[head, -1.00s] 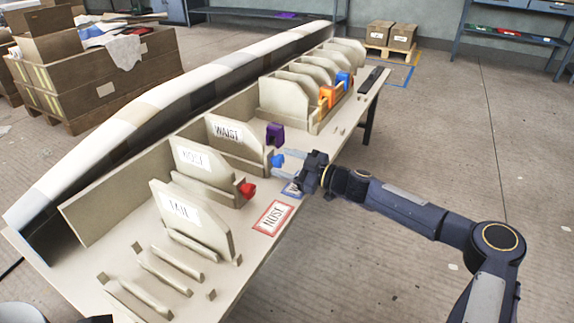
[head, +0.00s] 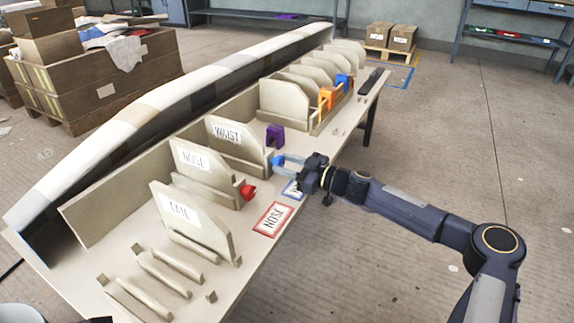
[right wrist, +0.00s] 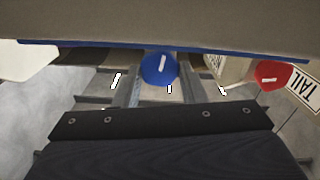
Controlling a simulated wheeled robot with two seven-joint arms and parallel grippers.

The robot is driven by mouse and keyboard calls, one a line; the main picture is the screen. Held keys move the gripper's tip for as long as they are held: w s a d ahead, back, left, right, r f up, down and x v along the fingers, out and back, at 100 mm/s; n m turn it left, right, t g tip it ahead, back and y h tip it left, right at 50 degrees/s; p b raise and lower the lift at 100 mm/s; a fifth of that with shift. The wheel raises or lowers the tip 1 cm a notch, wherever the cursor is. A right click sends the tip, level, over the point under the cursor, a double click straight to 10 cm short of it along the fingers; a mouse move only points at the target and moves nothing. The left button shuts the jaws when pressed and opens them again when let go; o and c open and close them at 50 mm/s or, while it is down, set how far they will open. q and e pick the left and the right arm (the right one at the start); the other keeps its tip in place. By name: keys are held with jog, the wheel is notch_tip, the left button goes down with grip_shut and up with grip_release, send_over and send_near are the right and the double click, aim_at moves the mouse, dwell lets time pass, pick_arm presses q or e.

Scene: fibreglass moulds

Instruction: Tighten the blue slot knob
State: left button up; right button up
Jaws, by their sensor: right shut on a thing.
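The blue slot knob (right wrist: 159,68) shows in the right wrist view as a round blue cap with a white line that stands nearly upright, tilted slightly. It sits between the two fingers of my right gripper (right wrist: 160,85), which is shut on it. In the head view my right gripper (head: 287,164) reaches in from the right to the end of the WAIST board (head: 227,133); the knob there is mostly hidden by the fingers. My left gripper is not in view.
A red knob (head: 248,192) is on the NOSE board (head: 192,157), left of my gripper. A purple clamp (head: 275,136) stands just behind. The TAIL board (head: 180,209) is nearer. Orange (head: 327,98) and blue pieces stand farther back. The floor right of the table is open.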

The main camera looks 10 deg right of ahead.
jog(key=m, duration=0.4)
jog(key=shift+m, duration=0.4)
dwell(0.4)
jog(key=o, duration=1)
pick_arm(q)
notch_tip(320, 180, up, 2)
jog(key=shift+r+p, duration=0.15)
jog(key=shift+p, duration=1)
pick_arm(e)
jog(key=v, duration=0.7)
jog(key=shift+d, duration=0.2)
jog(key=shift+s+d, duration=0.2)
